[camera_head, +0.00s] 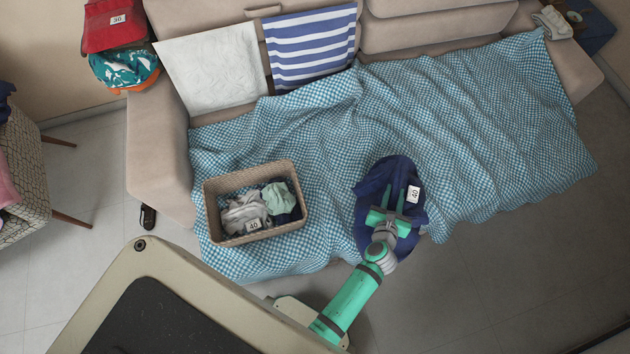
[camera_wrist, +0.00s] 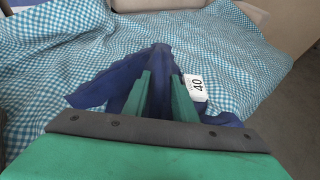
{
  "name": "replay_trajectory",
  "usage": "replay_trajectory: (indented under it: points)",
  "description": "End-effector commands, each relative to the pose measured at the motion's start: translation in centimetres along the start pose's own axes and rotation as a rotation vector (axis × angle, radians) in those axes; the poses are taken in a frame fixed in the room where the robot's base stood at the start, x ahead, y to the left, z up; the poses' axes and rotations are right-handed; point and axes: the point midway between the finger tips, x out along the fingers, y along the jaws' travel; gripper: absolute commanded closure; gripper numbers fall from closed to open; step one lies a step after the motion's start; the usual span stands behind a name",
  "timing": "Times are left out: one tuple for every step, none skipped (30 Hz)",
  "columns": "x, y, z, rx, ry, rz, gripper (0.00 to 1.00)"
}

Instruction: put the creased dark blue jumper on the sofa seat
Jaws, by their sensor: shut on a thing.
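The creased dark blue jumper (camera_head: 374,183) is bunched in my gripper (camera_head: 401,196) at the front edge of the sofa seat (camera_head: 320,130), which is covered by a blue and white checked throw. A white tag marked 40 shows on the jumper's right side. In the wrist view the jumper (camera_wrist: 98,92) hangs around my green fingers (camera_wrist: 162,84), with the throw behind it. My gripper is shut on the jumper. I cannot tell whether the jumper's far part touches the throw. Its underside is hidden.
A wicker basket (camera_head: 208,196) with several clothes stands on the seat to the left. A white cloth (camera_head: 212,70) and a striped towel (camera_head: 312,45) hang on the backrest. The right half of the seat is clear. A patterned chair (camera_head: 22,160) stands at the far left.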

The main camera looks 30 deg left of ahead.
Motion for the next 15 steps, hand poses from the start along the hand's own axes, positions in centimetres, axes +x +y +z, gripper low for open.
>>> replay_trajectory:
  points:
    - [0.6, 0.8, 0.8, -0.013, -0.005, 0.033, 1.00]
    - [0.8, 1.3, 1.0, -0.023, -0.005, 0.055, 1.00]
    - [1.2, 2.0, 1.5, -0.036, -0.006, 0.086, 1.00]
    - [1.5, 2.6, 1.8, -0.045, -0.006, 0.110, 1.00]
    - [1.7, 3.3, 2.2, -0.056, -0.006, 0.135, 1.00]
    - [2.0, 4.2, 2.7, -0.072, -0.006, 0.172, 1.00]
    - [2.3, 4.9, 3.1, -0.083, -0.006, 0.200, 1.00]
    - [2.5, 5.6, 3.5, -0.096, -0.006, 0.229, 1.00]
    - [2.7, 6.7, 4.2, -0.112, -0.007, 0.270, 1.00]
    - [2.9, 7.5, 4.6, -0.126, -0.006, 0.300, 1.00]
    - [3.0, 8.3, 5.0, -0.138, -0.006, 0.331, 1.00]
    - [3.1, 9.4, 5.7, -0.154, -0.007, 0.370, 1.00]
    - [3.1, 10.1, 6.0, -0.166, -0.006, 0.398, 1.00]
    - [3.1, 10.9, 6.4, -0.177, -0.006, 0.425, 1.00]
    - [3.2, 11.7, 6.9, -0.191, -0.005, 0.457, 1.00]
